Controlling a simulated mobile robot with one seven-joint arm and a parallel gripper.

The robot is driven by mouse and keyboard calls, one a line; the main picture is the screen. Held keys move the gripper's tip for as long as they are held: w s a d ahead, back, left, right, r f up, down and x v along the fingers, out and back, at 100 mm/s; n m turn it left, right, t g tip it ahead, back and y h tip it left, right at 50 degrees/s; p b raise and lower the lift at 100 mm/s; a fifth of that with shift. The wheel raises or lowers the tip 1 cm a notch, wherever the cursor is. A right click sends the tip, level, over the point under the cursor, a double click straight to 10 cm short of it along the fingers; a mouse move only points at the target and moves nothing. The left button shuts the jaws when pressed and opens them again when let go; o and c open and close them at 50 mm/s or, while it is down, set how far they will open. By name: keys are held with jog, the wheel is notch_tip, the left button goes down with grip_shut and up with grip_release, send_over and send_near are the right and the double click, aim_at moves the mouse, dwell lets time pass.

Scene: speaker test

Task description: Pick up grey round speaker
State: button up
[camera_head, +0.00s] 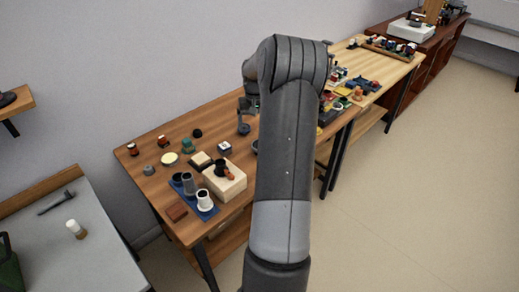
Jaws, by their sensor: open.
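My arm rises through the middle of the view and bends over the wooden table. My gripper (250,104) shows only in part at the left edge of the arm, above the table; its fingertips are not clear. I see nothing held in it. I cannot single out the grey round speaker with certainty. A small grey round thing (149,170) sits at the table's left end, well left of my gripper. A dark grey rounded thing (243,128) stands just below my gripper. Another dark round thing is mostly hidden by my arm.
The wooden table (135,185) also holds a cream box (226,184), a blue tray (205,214) with cylinders, and several small items. A lighter table (405,66) adjoins at the right. A grey table (95,240) stands at lower left. The floor (410,190) at right is clear.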

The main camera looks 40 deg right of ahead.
jog(key=shift+s+d+f, duration=0.1)
jog(key=shift+d+f, duration=0.4)
jog(key=shift+f, duration=0.2)
notch_tip(320, 180, down, 5)
jog(key=shift+f, duration=0.15)
jog(key=f, duration=0.5)
jog(key=shift+s+d, duration=0.2)
jog(key=shift+s, duration=0.1)
jog(key=shift+c, duration=0.3)
jog(key=c, duration=1.2)
jog(key=shift+c, duration=0.2)
